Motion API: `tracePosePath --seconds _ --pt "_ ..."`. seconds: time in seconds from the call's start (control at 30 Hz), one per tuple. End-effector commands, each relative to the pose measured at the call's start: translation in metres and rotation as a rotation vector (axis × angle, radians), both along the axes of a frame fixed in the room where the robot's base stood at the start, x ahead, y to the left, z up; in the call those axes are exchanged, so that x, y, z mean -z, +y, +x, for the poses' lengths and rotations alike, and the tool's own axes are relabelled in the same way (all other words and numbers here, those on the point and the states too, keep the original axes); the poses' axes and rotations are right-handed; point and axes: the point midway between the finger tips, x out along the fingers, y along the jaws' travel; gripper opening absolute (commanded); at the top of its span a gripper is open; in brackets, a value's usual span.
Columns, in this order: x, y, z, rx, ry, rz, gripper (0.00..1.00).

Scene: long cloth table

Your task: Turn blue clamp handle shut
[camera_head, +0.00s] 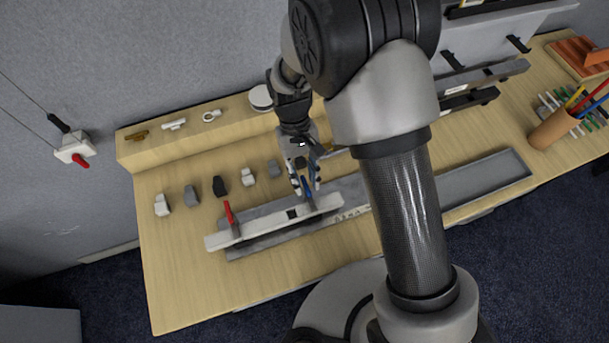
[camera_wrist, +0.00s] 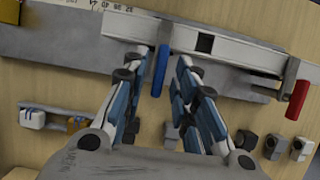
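The blue clamp handle (camera_wrist: 160,70) stands out from the pale rail (camera_wrist: 228,42) in the wrist view. In the head view the blue handle (camera_head: 308,187) shows at the rail's right part, partly hidden by my gripper. My gripper (camera_head: 305,188) is over it from behind. In the wrist view my gripper (camera_wrist: 162,66) is open, with the handle between its two fingers, nearer the left one. I see a gap between the right finger and the handle. I cannot tell whether the left finger touches it.
A red clamp handle (camera_head: 228,212) stands at the rail's left part; it also shows in the wrist view (camera_wrist: 298,99). Several small grey, white and black blocks (camera_head: 220,186) stand in a row behind the rail. A pencil cup (camera_head: 552,130) stands far right. The table's front left is clear.

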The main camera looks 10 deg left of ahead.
Motion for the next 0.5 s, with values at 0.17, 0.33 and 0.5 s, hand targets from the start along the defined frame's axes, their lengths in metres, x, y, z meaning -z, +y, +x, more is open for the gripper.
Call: tracePosePath --seconds 0.17,0.33,0.5 --pt "0.0 0.0 0.0 -0.001 0.001 0.0 0.3" --pt "-0.002 0.0 0.001 -0.001 0.0 0.0 0.3" --pt "-0.02 0.005 0.008 -0.001 -0.003 0.002 0.3"
